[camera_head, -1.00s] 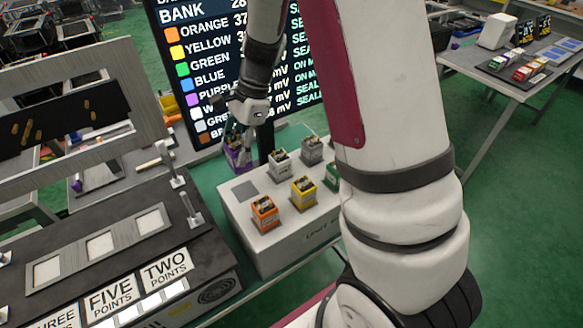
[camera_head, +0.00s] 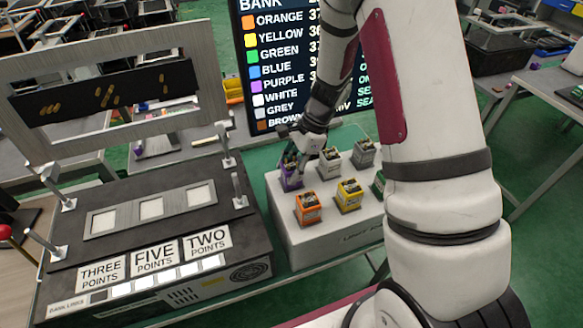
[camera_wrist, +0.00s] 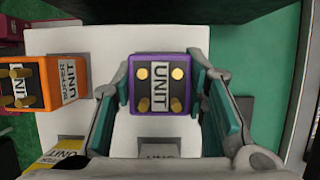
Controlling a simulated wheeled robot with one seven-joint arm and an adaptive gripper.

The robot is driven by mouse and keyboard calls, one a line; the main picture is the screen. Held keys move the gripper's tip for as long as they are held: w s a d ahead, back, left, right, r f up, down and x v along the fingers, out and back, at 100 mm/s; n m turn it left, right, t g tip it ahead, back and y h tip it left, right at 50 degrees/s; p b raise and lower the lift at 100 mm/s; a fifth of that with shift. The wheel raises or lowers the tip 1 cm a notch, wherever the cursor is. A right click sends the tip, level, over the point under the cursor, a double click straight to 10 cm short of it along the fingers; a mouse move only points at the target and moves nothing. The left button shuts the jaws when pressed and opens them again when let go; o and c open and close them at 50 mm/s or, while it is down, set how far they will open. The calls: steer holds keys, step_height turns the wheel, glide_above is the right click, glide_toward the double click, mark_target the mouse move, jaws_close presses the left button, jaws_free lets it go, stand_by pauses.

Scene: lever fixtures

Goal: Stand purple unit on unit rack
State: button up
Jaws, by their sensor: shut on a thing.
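The purple unit (camera_head: 291,176) is at the back left corner of the white unit rack (camera_head: 296,254), behind the orange unit. In the wrist view the purple unit (camera_wrist: 140,84) shows its top with brass posts and a UNIT label, and the rack top (camera_wrist: 75,40) lies below it. My gripper (camera_head: 300,170) is shut on it, with teal pads (camera_wrist: 158,90) on its two sides. I cannot tell whether the unit touches the rack top or hangs just above it.
The orange unit (camera_head: 308,207), yellow unit (camera_head: 348,194), white unit (camera_head: 330,161) and grey unit (camera_head: 363,153) stand on the rack. A green unit (camera_head: 378,184) is partly behind my arm. A black box with point labels (camera_head: 155,258) is at the left. A display (camera_head: 275,60) stands behind.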

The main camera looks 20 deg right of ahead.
steer(key=shift+f, duration=0.1)
steer(key=o, duration=1.3)
steer(key=s+d+r+n+b, duration=0.1)
steer(key=s+r+n, duration=0.1)
steer(key=r, duration=0.7)
steer(key=s+d+r+n, duration=0.1)
steer(key=r+n, duration=0.1)
steer(key=r, duration=0.7)
steer(key=shift+s+a+r+n+t+h, duration=0.3)
steer(key=shift+s+r+n+t+h, duration=0.55)
steer(key=shift+s+r+n, duration=1.75)
steer(key=shift+s+a+r+n+t+h, duration=0.35)
steer(key=shift+s+r+n+t+h, duration=0.55)
steer(key=shift+s+n, duration=1.9)
steer(key=shift+s+a+r+n+t+h, duration=0.3)
steer(key=shift+s+r+n+t+h, duration=0.45)
steer(key=shift+s+r+n, duration=2.1)
